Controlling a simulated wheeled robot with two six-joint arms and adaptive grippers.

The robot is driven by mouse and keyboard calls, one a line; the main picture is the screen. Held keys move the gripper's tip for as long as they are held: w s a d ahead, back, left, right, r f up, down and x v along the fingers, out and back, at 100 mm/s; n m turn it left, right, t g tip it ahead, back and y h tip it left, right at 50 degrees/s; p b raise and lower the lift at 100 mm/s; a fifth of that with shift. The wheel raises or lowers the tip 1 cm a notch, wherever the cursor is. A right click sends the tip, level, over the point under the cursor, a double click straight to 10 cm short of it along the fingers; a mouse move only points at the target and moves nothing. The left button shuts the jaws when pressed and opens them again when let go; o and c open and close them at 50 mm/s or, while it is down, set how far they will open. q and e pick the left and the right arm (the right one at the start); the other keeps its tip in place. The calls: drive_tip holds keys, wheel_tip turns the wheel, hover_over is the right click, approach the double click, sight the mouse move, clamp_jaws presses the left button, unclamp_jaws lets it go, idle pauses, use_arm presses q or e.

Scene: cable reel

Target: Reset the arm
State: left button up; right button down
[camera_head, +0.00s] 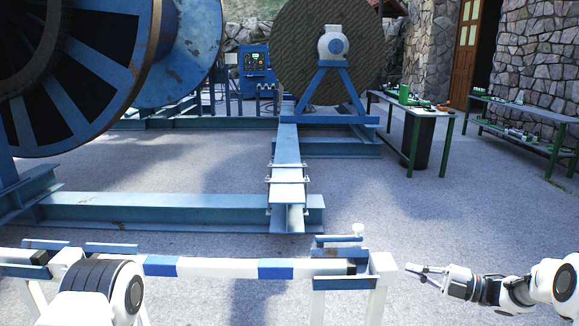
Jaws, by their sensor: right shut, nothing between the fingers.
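My right gripper (427,271) is at the lower right, reaching in from the right edge. Its thin fingers are together with nothing between them. It points left toward a white post (382,275), with a gap between them. A white and blue striped bar (230,268) lies level across the white stand at the bottom of the view.
A large blue cable reel (150,45) fills the upper left. Another reel (300,50) stands behind on a blue frame. Blue floor beams (160,210) lie ahead. Green-framed tables (447,140) stand at right by a stone wall. Open pavement (450,220) lies beyond my right gripper.

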drive_tip(key=s+a+f+m+t+h+p, duration=0.1)
drive_tip(key=s+a+f+m+h, duration=0.15)
drive_tip(key=a+f+m, duration=0.3)
drive_tip(key=s+a+f+m+t+h+p, duration=0.1)
drive_tip(key=s+a+f+m+p, duration=0.1)
drive_tip(key=s+a+f+m, duration=0.3)
drive_tip(key=s+a+f+m+g+h+p, duration=0.1)
drive_tip(key=s+a+f+m+g+h, duration=0.15)
drive_tip(key=s+f+m+h, duration=0.55)
use_arm(q)
drive_tip(key=r, duration=0.5)
drive_tip(key=shift+s+d, duration=0.15)
drive_tip(key=shift+d, duration=0.05)
use_arm(e)
drive_tip(key=s+d+f+m+g+h, duration=0.1)
drive_tip(key=s+d+m+g, duration=0.1)
drive_tip(key=s, duration=0.8)
drive_tip(key=s+d+f+m+g+h, duration=0.2)
drive_tip(key=s+d+m+g, duration=0.1)
drive_tip(key=s, duration=0.6)
drive_tip(key=s+d+f+m+g+h, duration=0.1)
drive_tip(key=s+d+m+g, duration=0.1)
drive_tip(key=s, duration=0.8)
drive_tip(key=shift+s+d+f+m+g, duration=0.15)
drive_tip(key=shift+s+d+m+g, duration=0.15)
drive_tip(key=shift+m+g, duration=0.5)
